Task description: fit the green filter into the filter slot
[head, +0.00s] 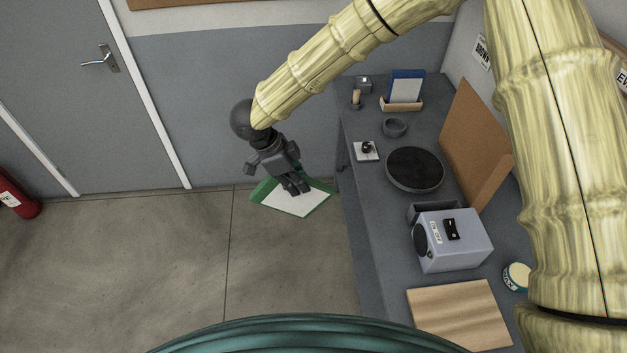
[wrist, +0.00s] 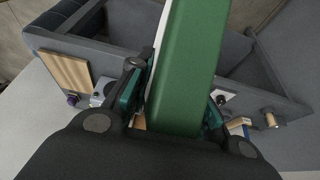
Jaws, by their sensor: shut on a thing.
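The green filter (head: 285,202), a green frame with a white face, is held by my gripper (head: 296,187) in the head view. It is tilted in the air over the floor, left of the grey bench. In the wrist view the filter (wrist: 190,70) stands large and green between my fingers, which are shut on it. The pale blue roaster (head: 455,240) stands on the bench, right of and apart from the filter. A dark open-topped part (head: 432,210) shows at the roaster's back; I cannot tell whether it is the filter slot.
The grey bench (head: 385,235) holds a black round tray (head: 415,169), a grey bowl (head: 394,127), a wooden board (head: 460,312), a round tin (head: 517,276) and a blue-edged white panel (head: 406,88) in a wooden holder. A brown board (head: 475,140) leans at the right.

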